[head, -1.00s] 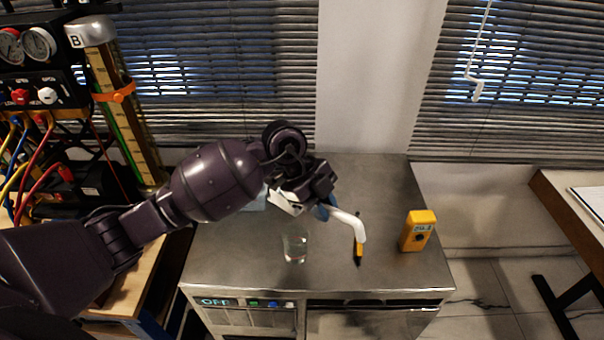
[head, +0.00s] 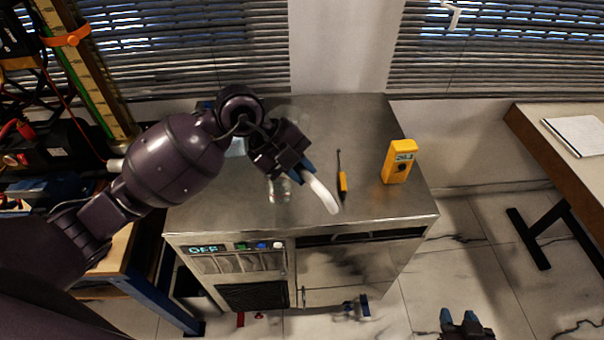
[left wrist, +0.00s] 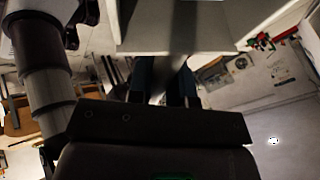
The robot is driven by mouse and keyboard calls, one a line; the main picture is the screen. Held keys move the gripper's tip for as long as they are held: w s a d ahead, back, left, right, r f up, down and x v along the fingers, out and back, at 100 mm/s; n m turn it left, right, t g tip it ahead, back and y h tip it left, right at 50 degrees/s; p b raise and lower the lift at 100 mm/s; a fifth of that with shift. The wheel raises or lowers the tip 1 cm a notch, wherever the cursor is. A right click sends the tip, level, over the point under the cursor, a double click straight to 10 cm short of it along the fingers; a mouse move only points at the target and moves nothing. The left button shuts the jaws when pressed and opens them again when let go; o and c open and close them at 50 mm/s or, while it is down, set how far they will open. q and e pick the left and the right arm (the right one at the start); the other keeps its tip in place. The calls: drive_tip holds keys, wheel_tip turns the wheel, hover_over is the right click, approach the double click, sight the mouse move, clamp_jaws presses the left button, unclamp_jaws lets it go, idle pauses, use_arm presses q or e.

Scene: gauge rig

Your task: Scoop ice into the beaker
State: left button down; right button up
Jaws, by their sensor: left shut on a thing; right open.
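My left gripper (head: 302,168) is shut on a white scoop (head: 321,195), holding it above the front part of the steel ice machine top (head: 365,125). In the left wrist view the scoop (left wrist: 130,25) is a large pale shape beyond the blue fingers (left wrist: 163,85). The clear glass beaker (head: 279,190) stands on the top, left of the scoop and partly behind my left gripper. My right gripper (head: 463,322) is open and empty at the bottom right, low in front of the machine. No ice can be made out.
A yellow meter (head: 398,163) and a thin yellow-and-black probe (head: 342,183) are on the top, right of the scoop. The machine's front has an OFF display (head: 206,249) and a dark slot (head: 355,236). A desk (head: 560,140) stands right. Open floor lies between.

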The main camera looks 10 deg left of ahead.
use_arm(q)
drive_tip(key=shift+s+a+f+t+h+b, duration=0.15)
drive_tip(key=shift+f+t+h+b, duration=0.25)
drive_tip(key=shift+b, duration=0.65)
drive_tip(key=shift+f+b, duration=0.2)
drive_tip(key=shift+b, duration=0.4)
drive_tip(key=f+m+t+h+b, duration=0.1)
drive_tip(key=t+h+b, duration=0.1)
drive_tip(key=h+b, duration=0.1)
drive_tip(key=f+m+t+h+b, duration=0.1)
drive_tip(key=t+h+b, duration=0.1)
drive_tip(key=b, duration=0.4)
drive_tip(key=s+a+f+m+t+h+b, duration=0.1)
drive_tip(key=t+h+b, duration=0.1)
drive_tip(key=h+b, duration=0.2)
drive_tip(key=shift+f+b, duration=0.25)
drive_tip(key=shift+b, duration=0.2)
use_arm(e)
wheel_tip(320, 180, down, 17)
drive_tip(key=g, duration=0.1)
drive_tip(key=shift+s+a+g, duration=0.15)
drive_tip(key=shift+s+g, duration=0.25)
use_arm(q)
drive_tip(key=shift+s+r+m, duration=0.1)
drive_tip(key=shift+r+m, duration=0.05)
drive_tip(key=shift+m, duration=0.15)
use_arm(e)
drive_tip(key=shift+a+f, duration=0.1)
drive_tip(key=shift+a, duration=0.05)
